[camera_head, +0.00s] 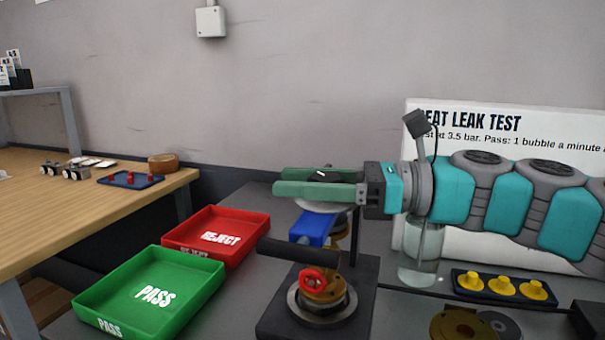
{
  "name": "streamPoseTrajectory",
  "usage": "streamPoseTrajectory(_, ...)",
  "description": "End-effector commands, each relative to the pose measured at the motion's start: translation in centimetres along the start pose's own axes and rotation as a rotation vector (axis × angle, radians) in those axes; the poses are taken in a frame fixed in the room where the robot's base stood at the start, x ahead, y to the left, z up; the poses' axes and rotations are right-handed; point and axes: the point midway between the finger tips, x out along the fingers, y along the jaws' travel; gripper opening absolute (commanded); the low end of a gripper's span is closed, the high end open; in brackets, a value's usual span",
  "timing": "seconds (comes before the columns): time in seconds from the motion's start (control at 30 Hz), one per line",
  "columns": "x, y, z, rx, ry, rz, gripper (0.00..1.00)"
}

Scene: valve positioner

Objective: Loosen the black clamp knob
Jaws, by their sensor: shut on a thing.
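The black clamp knob (321,175), with a white mark on top, shows between the two green fingers of my gripper (279,181). The fingers are closed around its sides, and the near finger hides its lower part. My gripper reaches in level from the right. Under the fingers is a pale round plate (318,207), partly hidden. The valve sits on a dark square base (275,318).
A black bar (298,254) sticks out left of the valve. A red REJECT tray (247,250) and a green PASS tray (115,285) lie to the left. A clear jar (419,260) and a tray of yellow caps (462,292) stand close on the right, below my arm.

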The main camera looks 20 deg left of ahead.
Motion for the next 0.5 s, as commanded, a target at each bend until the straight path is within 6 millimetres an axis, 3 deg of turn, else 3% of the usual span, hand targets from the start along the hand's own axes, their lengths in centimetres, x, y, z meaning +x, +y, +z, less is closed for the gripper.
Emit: streamPoseTrajectory(0.5, -0.2, 1.1, -0.2, 0.002, 0.004, 0.405, 0.00)
